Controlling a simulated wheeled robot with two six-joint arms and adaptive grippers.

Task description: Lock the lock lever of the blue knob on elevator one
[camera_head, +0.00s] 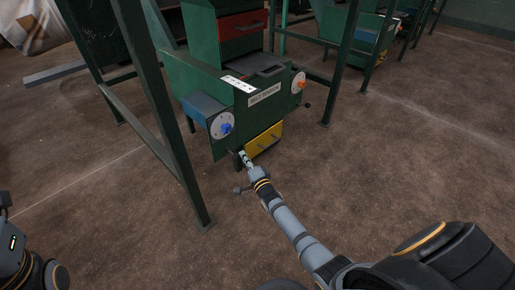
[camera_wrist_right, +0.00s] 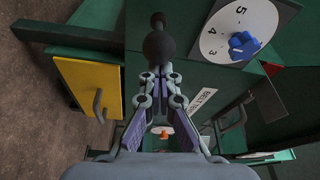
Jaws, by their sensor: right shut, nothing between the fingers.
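The blue knob (camera_head: 226,128) sits on a round white dial on the green machine's left front face. In the right wrist view the blue knob (camera_wrist_right: 243,45) is at upper right, beside the numbers 3, 4 and 5. A lever with a black ball end (camera_wrist_right: 158,45) shows just beyond my right fingertips; it looks like the lock lever. My right gripper (camera_head: 243,156) is below the dial, near the yellow panel. In the wrist view the right gripper (camera_wrist_right: 159,76) is shut and empty, its tips close to the ball; contact is unclear. Part of my left arm shows at lower left, without clear fingers.
An orange knob (camera_head: 298,83) on another dial is at the machine's right, with its own black-ended lever (camera_head: 307,105). A "BELT TENSION" label (camera_head: 264,95) lies between the dials. A green post (camera_head: 165,120) stands left. The floor in front is clear.

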